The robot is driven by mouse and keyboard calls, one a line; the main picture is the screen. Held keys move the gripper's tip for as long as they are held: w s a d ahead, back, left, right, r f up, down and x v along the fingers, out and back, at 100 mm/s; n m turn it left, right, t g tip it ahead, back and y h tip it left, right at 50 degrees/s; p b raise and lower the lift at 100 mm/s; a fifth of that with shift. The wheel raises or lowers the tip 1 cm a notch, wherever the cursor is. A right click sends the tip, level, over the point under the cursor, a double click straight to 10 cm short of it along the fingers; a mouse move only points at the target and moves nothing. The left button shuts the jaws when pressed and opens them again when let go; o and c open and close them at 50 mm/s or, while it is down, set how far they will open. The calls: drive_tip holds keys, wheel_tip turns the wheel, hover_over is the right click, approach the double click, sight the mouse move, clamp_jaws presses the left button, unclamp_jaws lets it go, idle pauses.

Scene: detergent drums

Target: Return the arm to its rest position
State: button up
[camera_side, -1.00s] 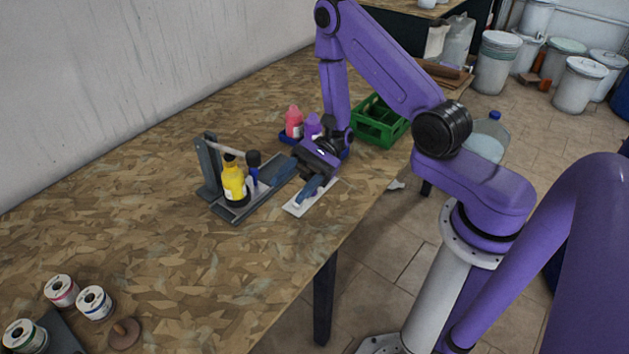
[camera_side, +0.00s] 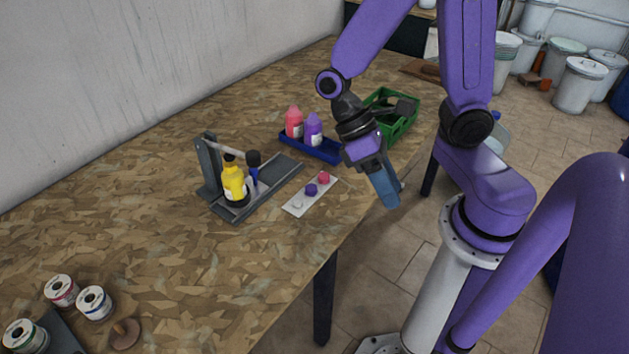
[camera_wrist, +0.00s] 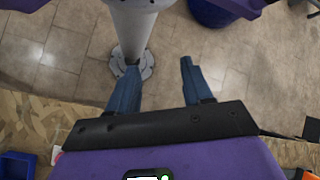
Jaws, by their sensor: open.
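My gripper (camera_side: 387,196) hangs past the table's front edge, in front of the green crate, with its blue fingers angled down. The wrist view shows its two fingers (camera_wrist: 157,80) apart and empty, with the tiled floor and my own column beyond them. My arm is folded up and back, clear of the things on the table.
A white strip (camera_side: 295,206) holds a purple cap and a red cap. A blue tray (camera_side: 325,152) holds a pink bottle (camera_side: 294,122) and a purple bottle (camera_side: 313,129). A green crate (camera_side: 402,128) stands behind. Several spools lie front left. The middle front table is clear.

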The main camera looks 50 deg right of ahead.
drive_tip(key=r+n+t, duration=0.1)
drive_tip(key=n+t, duration=0.1)
drive_tip(key=r+n+t, duration=0.1)
drive_tip(key=n+t, duration=0.1)
drive_tip(key=t, duration=0.1)
drive_tip(key=s+d+r+n+t, duration=0.1)
drive_tip(key=r+n+t, duration=0.1)
drive_tip(key=n+t, duration=0.1)
drive_tip(key=shift+r, duration=0.1)
